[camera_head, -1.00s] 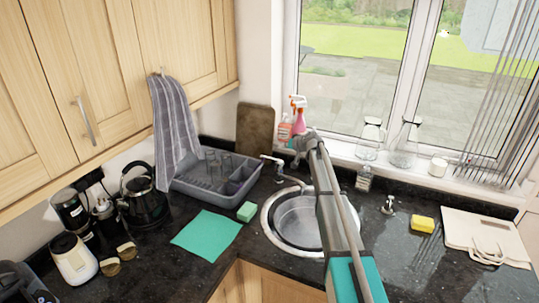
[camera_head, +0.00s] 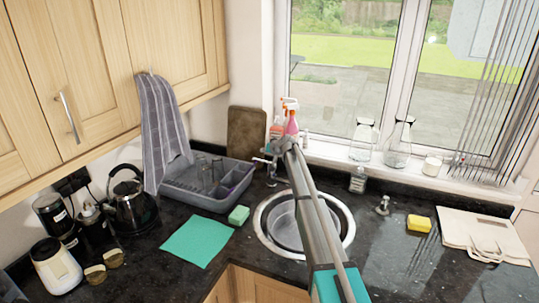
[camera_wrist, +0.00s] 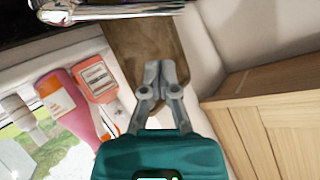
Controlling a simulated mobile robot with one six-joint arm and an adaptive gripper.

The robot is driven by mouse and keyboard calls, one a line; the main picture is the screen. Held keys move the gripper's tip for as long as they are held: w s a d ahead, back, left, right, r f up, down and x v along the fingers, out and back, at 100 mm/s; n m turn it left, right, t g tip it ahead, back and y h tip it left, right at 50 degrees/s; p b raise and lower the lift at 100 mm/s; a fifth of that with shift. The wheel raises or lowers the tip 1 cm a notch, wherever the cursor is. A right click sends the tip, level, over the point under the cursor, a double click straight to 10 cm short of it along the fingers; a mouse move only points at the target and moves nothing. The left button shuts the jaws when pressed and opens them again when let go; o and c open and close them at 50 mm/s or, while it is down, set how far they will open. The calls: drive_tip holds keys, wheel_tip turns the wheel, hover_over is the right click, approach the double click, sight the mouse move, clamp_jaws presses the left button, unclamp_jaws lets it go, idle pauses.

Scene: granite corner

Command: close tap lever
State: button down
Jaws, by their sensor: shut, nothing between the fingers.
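The chrome tap (camera_head: 271,171) stands at the back left rim of the round sink (camera_head: 347,235), partly hidden behind my arm. In the wrist view, a shiny chrome part of the tap (camera_wrist: 110,10) crosses the top left edge. Which part is the lever is hard to tell. My gripper (camera_wrist: 160,72) is shut and empty, with its fingers together and the tap part to their upper left. In the head view my arm reaches over the sink and its end is close by the tap; contact cannot be made out.
Pink and orange spray bottles (camera_head: 290,119) stand by the window behind the tap. A brown board (camera_head: 247,137) leans on the wall. A grey dish rack (camera_head: 205,203) and green sponge (camera_head: 239,215) are left of the sink. A soap bottle (camera_head: 357,181) stands to the right.

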drive_tip(key=shift+a+f+b, duration=0.45)
drive_tip(key=shift+f+b, duration=0.25)
drive_tip(key=shift+f, duration=0.1)
drive_tip(key=shift+a+f+b, duration=0.4)
drive_tip(key=shift+f+b, duration=0.25)
drive_tip(key=shift+f, duration=0.15)
